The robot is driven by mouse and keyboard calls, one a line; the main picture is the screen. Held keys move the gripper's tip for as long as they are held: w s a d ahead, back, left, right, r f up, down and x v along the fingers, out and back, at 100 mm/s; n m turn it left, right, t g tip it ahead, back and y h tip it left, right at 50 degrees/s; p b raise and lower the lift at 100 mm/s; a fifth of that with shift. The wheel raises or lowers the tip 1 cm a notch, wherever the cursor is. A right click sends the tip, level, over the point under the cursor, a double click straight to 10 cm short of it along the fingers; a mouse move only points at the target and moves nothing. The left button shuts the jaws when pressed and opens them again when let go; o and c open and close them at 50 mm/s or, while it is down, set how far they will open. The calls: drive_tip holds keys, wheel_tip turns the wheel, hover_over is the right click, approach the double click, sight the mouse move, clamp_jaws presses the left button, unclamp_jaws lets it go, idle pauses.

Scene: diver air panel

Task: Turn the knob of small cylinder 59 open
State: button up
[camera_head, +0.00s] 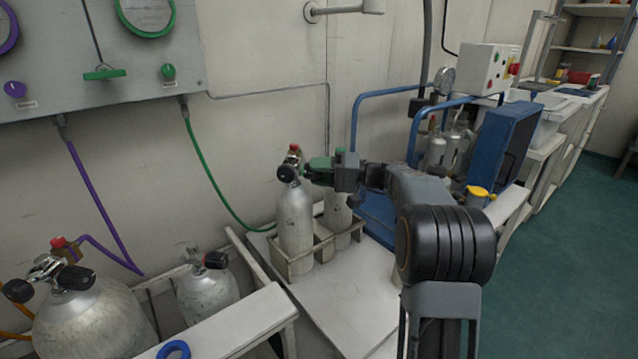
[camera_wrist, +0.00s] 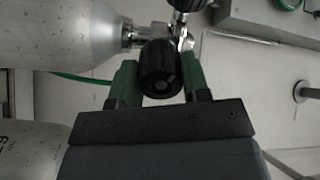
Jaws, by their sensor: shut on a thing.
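A small silver cylinder (camera_head: 295,222) stands upright in a rack, with a valve on top. In the wrist view its body (camera_wrist: 68,32) lies sideways at the upper left. No number on it is legible, so I cannot confirm it is 59. My gripper (camera_head: 308,172) reaches its valve from the right. In the wrist view a black knob (camera_wrist: 160,68) sits between the green fingers of my gripper (camera_wrist: 160,85), which is shut on it. A second black knob (camera_wrist: 188,4) shows at the top edge. The fingers hide part of the valve in the head view.
A second small cylinder (camera_head: 338,211) stands close by in the same rack (camera_head: 297,270). Large cylinders (camera_head: 95,325) stand at lower left. A green hose (camera_head: 205,170) hangs behind from the wall panel (camera_head: 60,88). A blue frame (camera_head: 375,94) stands right of the rack.

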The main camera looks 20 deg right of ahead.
drive_tip(key=shift+f+n+b, duration=0.1)
drive_tip(key=shift+n+b, duration=0.4)
drive_tip(key=shift+n, duration=0.1)
drive_tip(key=o, duration=0.9)
drive_tip(key=shift+o, duration=0.2)
drive_tip(key=p+v, duration=0.2)
drive_tip(key=v, duration=0.5)
drive_tip(key=shift+d, duration=0.2)
drive_tip(key=shift+s, duration=0.1)
